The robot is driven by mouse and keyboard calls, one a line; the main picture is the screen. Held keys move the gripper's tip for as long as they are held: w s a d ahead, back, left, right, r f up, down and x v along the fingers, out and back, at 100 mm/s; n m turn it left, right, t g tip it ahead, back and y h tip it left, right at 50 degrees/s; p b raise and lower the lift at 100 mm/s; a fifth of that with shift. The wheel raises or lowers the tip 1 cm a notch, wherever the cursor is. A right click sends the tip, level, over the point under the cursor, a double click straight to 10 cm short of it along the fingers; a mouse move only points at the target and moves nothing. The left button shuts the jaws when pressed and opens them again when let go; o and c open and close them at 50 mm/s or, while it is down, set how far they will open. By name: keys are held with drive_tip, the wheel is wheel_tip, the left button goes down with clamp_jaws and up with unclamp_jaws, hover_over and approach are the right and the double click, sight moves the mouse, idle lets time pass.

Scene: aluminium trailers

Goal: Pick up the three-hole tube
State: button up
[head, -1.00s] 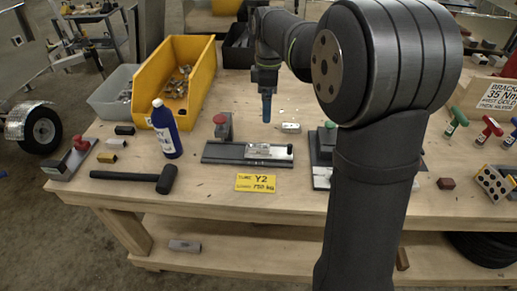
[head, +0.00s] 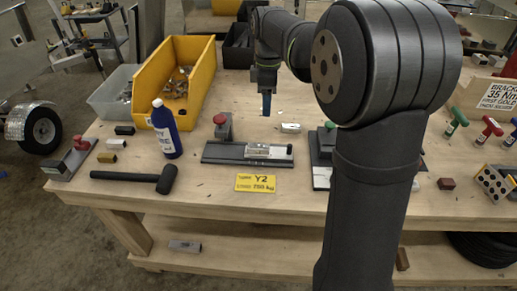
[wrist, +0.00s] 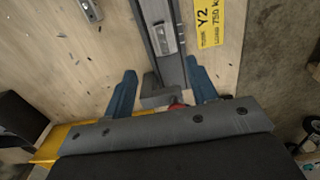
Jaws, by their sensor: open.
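A short silver tube (head: 290,127) lies loose on the bench, right of my gripper. In the wrist view a silver piece with dark holes (wrist: 90,10) lies at the top left edge, partly cut off. Another silver tube (head: 268,151) lies on the grey clamping fixture (head: 222,153); it also shows in the wrist view (wrist: 164,38). I cannot count holes well enough to tell which is the three-hole tube. My gripper (wrist: 163,90) is open and empty, its blue fingers on either side of the fixture's end in the wrist view. In the head view its fingertips (head: 266,104) are behind the fixture.
A yellow bin (head: 205,75), white-and-blue bottle (head: 165,130) and black mallet (head: 140,177) are at the left. A yellow Y2 card (head: 256,183) lies in front of the fixture. A dark block fixture (head: 322,150) stands at the right, partly behind my arm.

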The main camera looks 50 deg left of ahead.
drive_tip(key=s+a, duration=0.1)
drive_tip(key=s, duration=0.1)
hover_over(258, 146)
drive_tip(key=f, duration=1.1)
drive_tip(key=shift+w+d+f, duration=0.15)
drive_tip(key=shift+d+f, duration=0.05)
drive_tip(key=shift+d, duration=0.15)
drive_tip(key=f, duration=0.5)
drive_tip(key=shift+a+f, duration=0.1)
drive_tip(key=shift+a, duration=0.15)
clamp_jaws()
